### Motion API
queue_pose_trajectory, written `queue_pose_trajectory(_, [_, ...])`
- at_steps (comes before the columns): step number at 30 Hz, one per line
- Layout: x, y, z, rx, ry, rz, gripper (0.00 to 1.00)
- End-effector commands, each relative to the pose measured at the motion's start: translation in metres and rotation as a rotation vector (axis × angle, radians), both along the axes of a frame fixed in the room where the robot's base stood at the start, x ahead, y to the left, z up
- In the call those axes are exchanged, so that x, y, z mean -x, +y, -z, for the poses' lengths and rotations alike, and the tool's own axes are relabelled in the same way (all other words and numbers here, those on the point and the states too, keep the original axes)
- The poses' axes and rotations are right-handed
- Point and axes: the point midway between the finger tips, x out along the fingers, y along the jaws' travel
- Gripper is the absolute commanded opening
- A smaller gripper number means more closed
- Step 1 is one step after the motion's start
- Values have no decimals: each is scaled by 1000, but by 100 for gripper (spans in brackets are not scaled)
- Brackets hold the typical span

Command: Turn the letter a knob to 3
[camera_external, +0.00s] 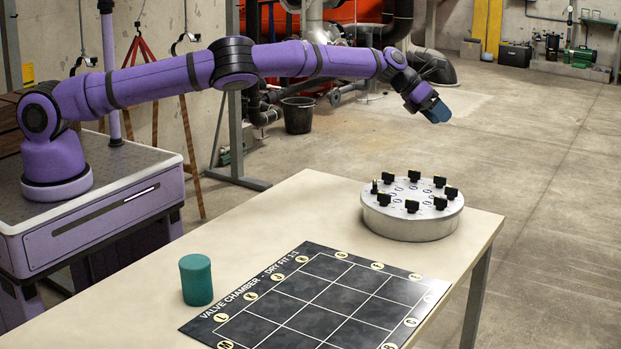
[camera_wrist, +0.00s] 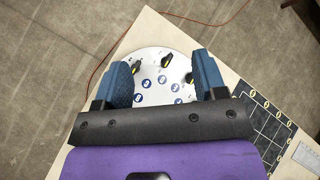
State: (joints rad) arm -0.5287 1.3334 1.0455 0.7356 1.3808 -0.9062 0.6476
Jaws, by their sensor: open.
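A round silver dial unit (camera_external: 411,225) stands on the table, with several black knobs (camera_external: 415,176) in a ring around its top. Blue round marks sit by the knobs, but the letters and numbers are too small to read, so I cannot tell which knob is letter a or where it points. My gripper (camera_external: 437,111) is high above the table behind the dial unit, touching nothing. In the wrist view its two blue fingers (camera_wrist: 164,82) are wide apart and empty, with the dial's white top (camera_wrist: 165,58) below and partly hidden. A few black and yellow knobs (camera_wrist: 139,63) show there.
A dark gridded mat (camera_external: 335,297) with lettered circles along its edges lies in front of the dial unit. A teal cylinder (camera_external: 196,280) stands upright left of the mat. The table (camera_external: 290,215) is bare between them and the dial. A black bucket (camera_external: 298,115) stands on the floor behind.

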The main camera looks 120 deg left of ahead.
Motion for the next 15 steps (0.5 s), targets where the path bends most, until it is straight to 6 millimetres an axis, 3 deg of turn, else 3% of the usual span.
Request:
queue_pose_trajectory(3, [-13,17,-30,87,-272,-256,65])
queue_pose_trajectory(7, [-9,38,-58,218,-562,-551,65])
queue_pose_trajectory(12, [18,61,-74,434,-915,-955,65])
queue_pose_trajectory(15, [42,68,-69,578,-1105,-1207,65])
